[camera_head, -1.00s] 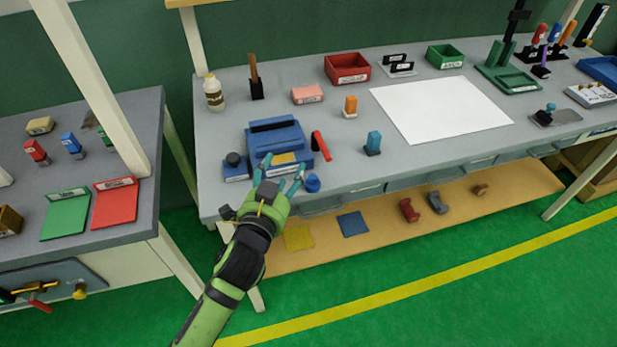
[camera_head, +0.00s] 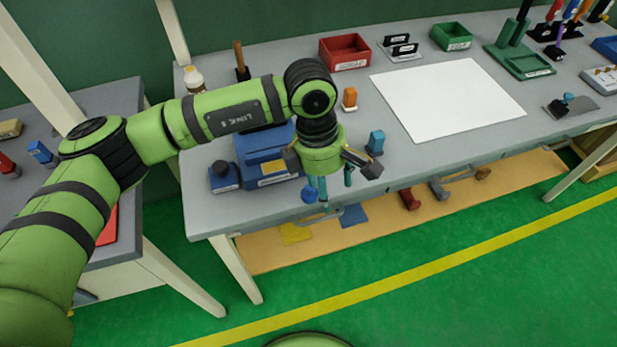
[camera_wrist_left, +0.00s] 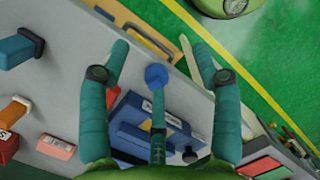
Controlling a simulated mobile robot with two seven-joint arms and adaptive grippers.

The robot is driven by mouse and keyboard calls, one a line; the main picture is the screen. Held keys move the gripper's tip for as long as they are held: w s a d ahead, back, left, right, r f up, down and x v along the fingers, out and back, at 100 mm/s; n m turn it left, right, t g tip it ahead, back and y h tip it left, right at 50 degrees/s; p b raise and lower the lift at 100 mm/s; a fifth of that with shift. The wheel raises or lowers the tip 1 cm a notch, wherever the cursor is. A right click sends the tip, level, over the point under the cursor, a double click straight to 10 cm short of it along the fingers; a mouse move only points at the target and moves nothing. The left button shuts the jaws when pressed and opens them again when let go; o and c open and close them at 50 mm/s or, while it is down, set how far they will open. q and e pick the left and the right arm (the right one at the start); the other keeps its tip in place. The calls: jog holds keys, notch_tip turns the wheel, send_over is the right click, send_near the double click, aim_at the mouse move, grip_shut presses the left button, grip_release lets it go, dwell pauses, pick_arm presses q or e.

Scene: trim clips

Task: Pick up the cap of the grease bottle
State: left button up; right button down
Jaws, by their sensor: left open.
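A small round blue cap-like piece (camera_head: 308,195) sits near the front edge of the table; I cannot tell for sure that it is the grease bottle's cap. It also shows in the left wrist view (camera_wrist_left: 156,76), between the spread fingers. My left gripper (camera_head: 328,184) points down over the front edge, right beside the blue piece. Its teal fingers (camera_wrist_left: 160,85) are open, with nothing held. A pale bottle (camera_head: 194,78) stands at the back left, mostly hidden by my left arm. My right gripper is out of view.
A blue case (camera_head: 258,150) and a small dark-blue block with a round knob (camera_head: 223,177) stand left of the gripper. A blue stamp (camera_head: 375,142) stands to its right. A white sheet (camera_head: 447,100) covers the middle. A shelf (camera_head: 380,226) holding small items lies below.

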aim_at(310, 189)
pick_arm(q)
jog(key=w+a+y, duration=0.1)
jog(key=w+a+t+y, duration=0.1)
jog(key=w+a, duration=0.1)
jog(key=shift+a+r, duration=0.2)
jog(key=shift+a, duration=0.05)
jog(key=shift+s+f+p, duration=0.2)
jog(key=shift+f+p, duration=0.85)
jog(key=f, duration=0.1)
jog(key=f+p, duration=0.1)
jog(key=f, duration=0.1)
jog(key=shift+w+d+f+p, duration=0.1)
jog(key=shift+w+f+p, duration=0.2)
jog(key=shift+f+p, duration=0.1)
jog(key=shift+f, duration=0.45)
jog(key=c, duration=0.8)
